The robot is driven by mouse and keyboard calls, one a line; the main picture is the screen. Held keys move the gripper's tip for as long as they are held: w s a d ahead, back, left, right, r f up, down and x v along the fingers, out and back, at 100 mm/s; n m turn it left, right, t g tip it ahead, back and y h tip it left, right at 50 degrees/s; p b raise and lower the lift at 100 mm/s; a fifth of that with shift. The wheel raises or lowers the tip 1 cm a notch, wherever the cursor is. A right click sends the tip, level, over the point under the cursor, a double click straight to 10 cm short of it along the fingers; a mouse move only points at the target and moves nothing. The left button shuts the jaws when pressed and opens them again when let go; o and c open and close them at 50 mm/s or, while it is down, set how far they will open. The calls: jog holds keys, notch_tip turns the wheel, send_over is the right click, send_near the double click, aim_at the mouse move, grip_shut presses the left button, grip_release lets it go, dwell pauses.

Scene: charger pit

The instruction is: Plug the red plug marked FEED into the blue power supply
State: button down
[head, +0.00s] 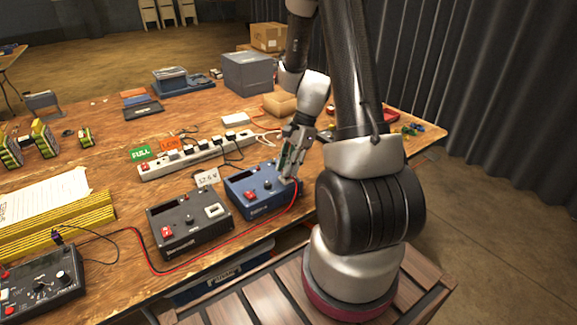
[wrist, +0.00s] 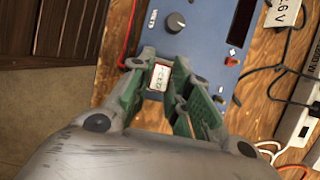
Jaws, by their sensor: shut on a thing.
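The blue power supply (head: 250,197) stands on the wooden bench at its front edge, left of my arm. It fills the upper middle of the wrist view (wrist: 200,48), with a dark knob and a red switch. My gripper (head: 288,177) is at its right end. In the wrist view, my gripper's green-padded fingers are shut on the red plug (wrist: 159,77), which has a white label reading FEED. The plug is right at the supply's edge; whether it is seated in a socket is hidden. A red cable (head: 228,225) runs from the left to this end.
A black power supply (head: 190,224) stands left of the blue one. A white power strip (head: 195,155) with several plugs and green and orange tags lies behind them. A black meter box (head: 42,282) is at front left. A grey box (head: 248,72) stands at the back.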

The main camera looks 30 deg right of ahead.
jog(key=shift+f, duration=0.25)
dwell(0.4)
jog(key=c, duration=0.9)
grip_release()
jog(key=shift+r, duration=0.15)
jog(key=shift+r, duration=3.65)
